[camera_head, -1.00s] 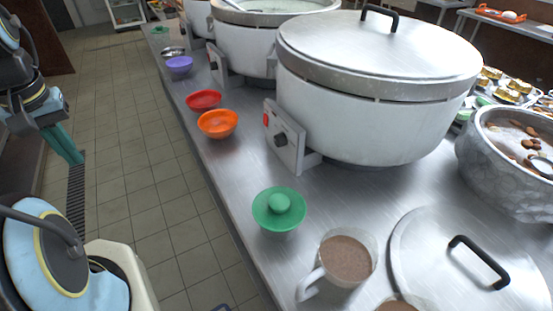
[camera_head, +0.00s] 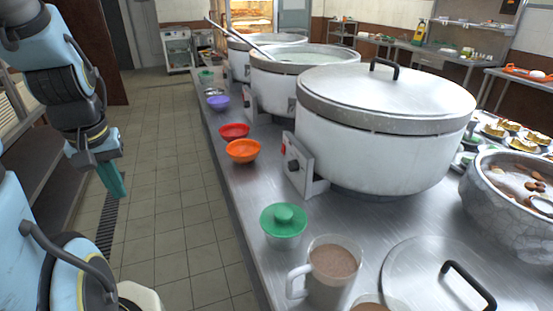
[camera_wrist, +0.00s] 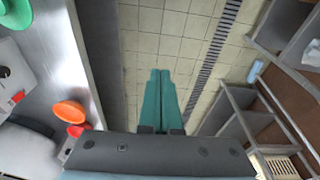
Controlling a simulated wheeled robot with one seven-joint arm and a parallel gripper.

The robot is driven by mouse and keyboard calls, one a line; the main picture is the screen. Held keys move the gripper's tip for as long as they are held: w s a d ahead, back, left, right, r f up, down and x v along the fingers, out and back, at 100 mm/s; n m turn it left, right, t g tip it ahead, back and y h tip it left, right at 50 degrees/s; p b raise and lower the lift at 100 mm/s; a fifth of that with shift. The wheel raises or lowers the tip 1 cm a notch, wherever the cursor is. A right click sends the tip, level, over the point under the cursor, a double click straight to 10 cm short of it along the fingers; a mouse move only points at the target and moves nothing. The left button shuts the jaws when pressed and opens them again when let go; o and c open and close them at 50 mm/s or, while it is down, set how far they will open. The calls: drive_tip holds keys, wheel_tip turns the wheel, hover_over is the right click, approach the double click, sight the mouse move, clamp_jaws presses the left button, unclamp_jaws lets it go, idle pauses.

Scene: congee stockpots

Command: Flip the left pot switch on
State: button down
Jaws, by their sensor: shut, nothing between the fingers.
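Three white pots stand in a row on a steel counter: a near, lidded one (camera_head: 375,150), a middle open one (camera_head: 290,85) and a far one (camera_head: 238,65). The near pot's control box (camera_head: 303,165) carries a red switch (camera_head: 284,150) and a dark knob; the switch also shows in the wrist view (camera_wrist: 17,97). I cannot tell the switch's position. Switches on the other two pots are too small to make out. My gripper (camera_head: 116,183) has teal fingers, shut and empty, pointing down over the aisle floor, left of the counter and apart from every pot. The fingers show in the wrist view (camera_wrist: 158,75).
Along the counter's left edge stand orange (camera_head: 242,150), red (camera_head: 234,131) and purple (camera_head: 219,102) bowls, a green-lidded bowl (camera_head: 284,222) and a mug (camera_head: 330,265). A loose lid (camera_head: 420,275) lies in front. Shelves (camera_wrist: 245,115) stand across the aisle. The tiled aisle is clear.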

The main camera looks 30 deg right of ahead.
drive_tip(key=w+d+f+n+t+h+b, duration=0.35)
drive_tip(key=w+d+f+t+b, duration=0.25)
drive_tip(key=w+d+f+b, duration=0.9)
drive_tip(key=s+d+n+t+h+b, duration=0.1)
drive_tip(key=d+h+b, duration=0.2)
drive_tip(key=d+b, duration=0.2)
drive_tip(key=s+d+n+t+h+b, duration=0.1)
drive_tip(key=d+h+b, duration=0.2)
drive_tip(key=d+b, duration=0.2)
drive_tip(key=s+d+n+h+b, duration=0.1)
drive_tip(key=d+n+h+b, duration=0.1)
drive_tip(key=d+b, duration=0.4)
drive_tip(key=shift+d+f+t+h, duration=0.3)
drive_tip(key=shift+d+t+h, duration=0.1)
drive_tip(key=shift+h, duration=0.15)
drive_tip(key=shift+s+d+r+h, duration=0.2)
drive_tip(key=shift+d+r+h, duration=0.1)
drive_tip(key=shift+d, duration=0.1)
